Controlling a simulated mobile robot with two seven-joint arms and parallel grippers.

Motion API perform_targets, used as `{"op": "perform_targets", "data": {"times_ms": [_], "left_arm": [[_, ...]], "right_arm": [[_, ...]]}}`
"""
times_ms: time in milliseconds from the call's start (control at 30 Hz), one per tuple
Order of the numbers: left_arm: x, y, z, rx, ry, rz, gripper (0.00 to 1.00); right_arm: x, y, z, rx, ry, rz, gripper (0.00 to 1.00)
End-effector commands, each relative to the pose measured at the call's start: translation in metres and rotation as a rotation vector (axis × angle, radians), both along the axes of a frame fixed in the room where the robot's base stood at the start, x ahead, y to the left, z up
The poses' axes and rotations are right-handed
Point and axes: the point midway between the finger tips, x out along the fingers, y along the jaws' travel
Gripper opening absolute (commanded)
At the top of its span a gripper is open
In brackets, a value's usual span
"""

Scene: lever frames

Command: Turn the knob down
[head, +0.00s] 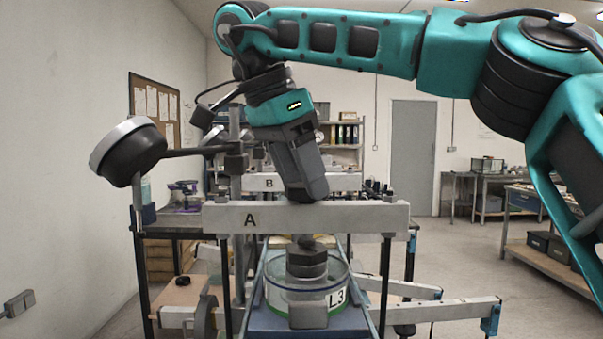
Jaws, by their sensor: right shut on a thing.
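My right gripper (308,198) comes down from above onto the pale beam marked A (365,216). Its jaws are shut at the beam's top edge, on what seems to be the knob, which they hide. Below the beam, in line with the gripper, a dark stem and a grey hex-shaped block (306,264) stand over a round clear container (278,292) with a green lower edge and a label L3. Whether the block touches the container's lid I cannot tell. My left gripper is not in view.
A black round head with a silver rim (130,150) juts out left of the post (236,160). A beam marked B (285,182) stands behind. A blue surface (262,322) bears the container. Grey bars (445,310) extend low right. Open floor lies right.

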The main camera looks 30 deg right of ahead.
Motion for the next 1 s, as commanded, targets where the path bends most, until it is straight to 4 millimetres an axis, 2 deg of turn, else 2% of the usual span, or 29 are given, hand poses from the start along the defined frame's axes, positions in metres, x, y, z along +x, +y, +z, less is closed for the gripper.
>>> {"op": "perform_targets", "data": {"times_ms": [200, 500, 1000], "left_arm": [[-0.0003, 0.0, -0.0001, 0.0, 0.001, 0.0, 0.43], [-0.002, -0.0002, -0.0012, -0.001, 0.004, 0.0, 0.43], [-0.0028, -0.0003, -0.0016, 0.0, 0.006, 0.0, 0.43]], "right_arm": [[0.0021, 0.0002, 0.0011, -0.002, -0.004, -0.191, 0.3], [0.0039, -0.0006, 0.0008, 0.0, -0.004, -0.38, 0.3], [0.0044, -0.0008, 0.0004, 0.003, -0.001, -0.474, 0.3]]}}
